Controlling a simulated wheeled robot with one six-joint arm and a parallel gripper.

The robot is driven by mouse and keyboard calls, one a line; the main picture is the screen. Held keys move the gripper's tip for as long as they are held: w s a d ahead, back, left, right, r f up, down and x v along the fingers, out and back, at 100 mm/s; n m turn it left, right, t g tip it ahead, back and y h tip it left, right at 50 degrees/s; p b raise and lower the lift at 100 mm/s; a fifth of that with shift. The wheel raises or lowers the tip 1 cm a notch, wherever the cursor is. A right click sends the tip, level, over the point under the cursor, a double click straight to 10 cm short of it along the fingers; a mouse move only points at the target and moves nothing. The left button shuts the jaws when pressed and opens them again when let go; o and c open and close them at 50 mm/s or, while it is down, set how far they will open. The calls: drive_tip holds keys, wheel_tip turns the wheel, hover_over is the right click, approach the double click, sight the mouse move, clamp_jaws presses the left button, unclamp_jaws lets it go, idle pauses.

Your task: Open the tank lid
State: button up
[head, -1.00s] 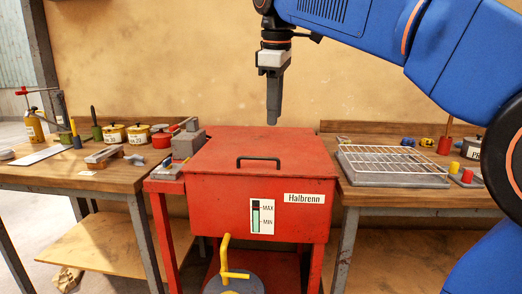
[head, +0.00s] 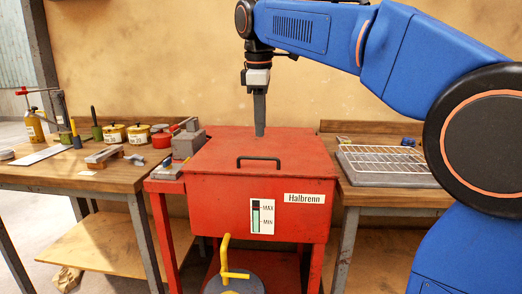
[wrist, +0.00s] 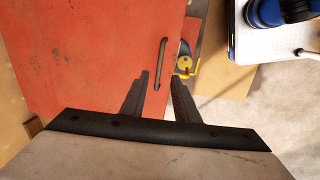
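The red tank (head: 222,210) stands in the middle of the head view, labelled "Halbrenn" with a MAX/MIN level gauge on its front. Its flat red lid (head: 300,155) is closed. A dark bar handle (head: 259,159) sits near the lid's front edge; it also shows in the wrist view (wrist: 162,62). My gripper (head: 260,134) points down over the back part of the lid, behind the handle, and holds nothing. In the wrist view its two fingers (wrist: 160,80) are spread apart, with the handle beyond their tips.
A wooden bench (head: 110,180) on the left carries pots, tools and a grey vise-like block (head: 187,142). The right bench (head: 365,194) holds a wire grid (head: 390,163) on a grey tray.

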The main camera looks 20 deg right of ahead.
hover_over(261, 169)
wheel_tip(261, 169, down, 9)
drive_tip(key=shift+s+r, duration=0.1)
drive_tip(key=shift+r, duration=0.1)
clamp_jaws()
